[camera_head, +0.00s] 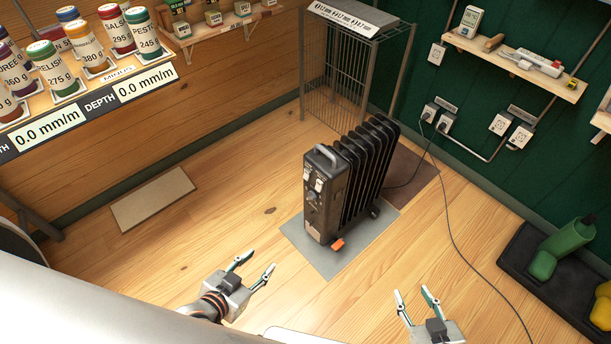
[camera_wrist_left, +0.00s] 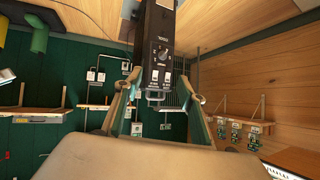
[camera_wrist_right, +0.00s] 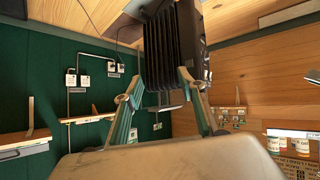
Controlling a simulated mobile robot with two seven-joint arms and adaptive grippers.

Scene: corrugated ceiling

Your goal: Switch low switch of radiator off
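The radiator (camera_head: 372,170) is a black finned heater with a grey handle, standing upright on a grey mat (camera_head: 360,239). Its front panel has a round dial (camera_head: 313,197) and two small pale switches (camera_head: 319,184) near the top. In the left wrist view, which looks upside down, the dial (camera_wrist_left: 162,48) and the switches (camera_wrist_left: 161,76) also show. I cannot tell which way they are set. My left gripper (camera_head: 258,264) is open and empty, in front of the radiator and apart from it. My right gripper (camera_head: 413,293) is open and empty, nearer me and right of the radiator.
A wire rack (camera_head: 340,75) stands behind the radiator. A cord (camera_head: 455,220) crosses the floor at the right, near a black tray (camera_head: 535,275) with green boots. A shelf of labelled jars (camera_head: 95,70) is at upper left. The floor before the radiator is clear.

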